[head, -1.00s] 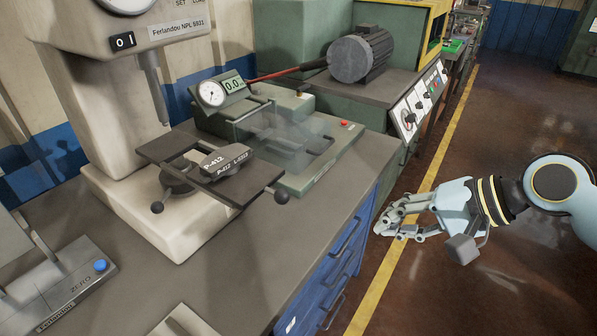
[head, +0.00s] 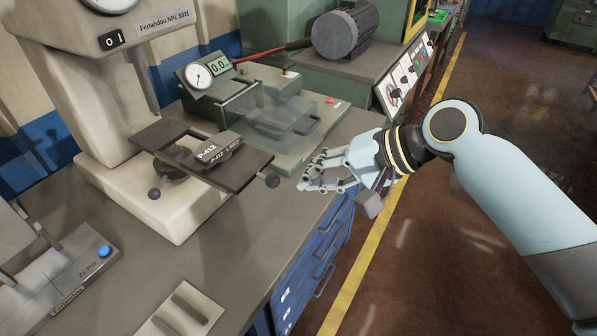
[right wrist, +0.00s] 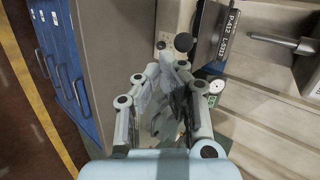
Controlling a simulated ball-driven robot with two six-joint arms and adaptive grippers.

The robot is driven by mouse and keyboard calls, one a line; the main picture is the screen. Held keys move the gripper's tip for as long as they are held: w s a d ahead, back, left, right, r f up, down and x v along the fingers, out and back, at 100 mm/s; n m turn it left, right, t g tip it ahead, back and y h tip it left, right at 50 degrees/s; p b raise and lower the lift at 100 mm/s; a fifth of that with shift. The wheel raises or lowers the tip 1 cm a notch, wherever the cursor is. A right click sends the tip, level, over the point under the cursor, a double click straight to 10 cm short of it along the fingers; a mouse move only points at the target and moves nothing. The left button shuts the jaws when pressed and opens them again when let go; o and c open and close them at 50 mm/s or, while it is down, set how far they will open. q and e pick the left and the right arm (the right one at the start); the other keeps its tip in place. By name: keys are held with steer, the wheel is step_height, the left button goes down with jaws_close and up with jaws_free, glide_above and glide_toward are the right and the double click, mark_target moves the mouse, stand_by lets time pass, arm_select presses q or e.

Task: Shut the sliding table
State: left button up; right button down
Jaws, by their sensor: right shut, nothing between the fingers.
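My left gripper is out of view.
A green fixture (head: 300,140) with a clear cover and a dial gauge (head: 199,76) stands behind the table. A grey device with a blue button (head: 103,250) is at lower left. Blue drawers (head: 325,245) are under the bench. The floor at right is open.

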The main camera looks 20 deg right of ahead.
mark_target(220, 142)
steer(key=shift+w+a+f, duration=0.2)
steer(key=shift+w+a, duration=0.8)
steer(key=shift+a, duration=0.15)
steer(key=w+a, duration=0.3)
steer(key=w, duration=0.1)
steer(key=w+a, duration=0.4)
steer(key=w, duration=0.1)
steer(key=w+a, duration=0.3)
steer(key=w, duration=0.1)
steer(key=shift+w+a, duration=0.15)
steer(key=shift+w+a+b, duration=0.1)
steer(key=shift+w+b, duration=0.05)
steer(key=shift+b, duration=0.15)
steer(key=shift+r, duration=0.1)
